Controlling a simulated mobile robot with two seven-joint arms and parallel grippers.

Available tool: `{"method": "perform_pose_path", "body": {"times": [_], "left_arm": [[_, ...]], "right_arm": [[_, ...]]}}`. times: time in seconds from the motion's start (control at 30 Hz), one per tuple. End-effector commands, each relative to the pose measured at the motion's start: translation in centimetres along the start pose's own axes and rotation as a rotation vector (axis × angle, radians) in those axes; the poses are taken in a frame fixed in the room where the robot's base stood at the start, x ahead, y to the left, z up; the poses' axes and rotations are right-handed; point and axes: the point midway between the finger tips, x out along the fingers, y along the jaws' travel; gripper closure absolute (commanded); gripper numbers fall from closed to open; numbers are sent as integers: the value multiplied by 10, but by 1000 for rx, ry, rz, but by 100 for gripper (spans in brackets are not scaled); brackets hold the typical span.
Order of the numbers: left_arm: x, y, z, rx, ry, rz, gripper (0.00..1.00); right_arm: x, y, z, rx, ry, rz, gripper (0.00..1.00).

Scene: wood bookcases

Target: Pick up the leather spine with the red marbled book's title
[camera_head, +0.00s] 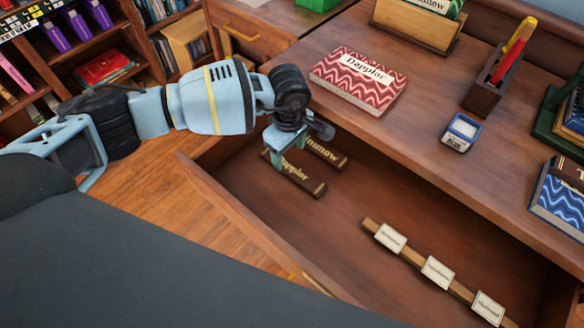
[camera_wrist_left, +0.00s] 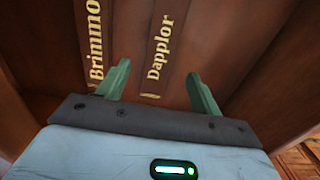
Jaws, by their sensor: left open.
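The red marbled book (camera_head: 357,80) lies on the desk top, with the title "Dapplor" on its white label. The dark leather spine lettered "Dapplor" (camera_head: 303,180) lies in the open drawer; it also shows in the left wrist view (camera_wrist_left: 157,75). My left gripper (camera_head: 276,160) is over one end of it in the head view. In the left wrist view its open green fingers (camera_wrist_left: 158,70) stand on either side of the Dapplor spine, with nothing held. I cannot tell how far above it they are. My right gripper is not in view.
A second leather spine (camera_head: 326,152), lettered "Brimmow" or similar, lies close beside the Dapplor spine. The drawer (camera_head: 258,205) has raised walls around them. A wooden strip with labels (camera_head: 411,255) lies nearer the drawer's right. A small blue box (camera_head: 460,132) stands on the desk.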

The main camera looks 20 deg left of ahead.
Motion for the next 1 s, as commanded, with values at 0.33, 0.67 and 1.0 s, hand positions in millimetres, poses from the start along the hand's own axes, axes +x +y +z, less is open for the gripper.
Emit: {"method": "perform_pose_path", "body": {"times": [0.33, 0.67, 1.0], "left_arm": [[23, 0, 6, 0, -3, -1, 35], [56, 1, 8, -1, -2, 1, 35], [56, 1, 8, 0, -2, 1, 52]], "right_arm": [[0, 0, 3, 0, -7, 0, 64], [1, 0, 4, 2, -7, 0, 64], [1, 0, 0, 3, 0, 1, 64]]}}
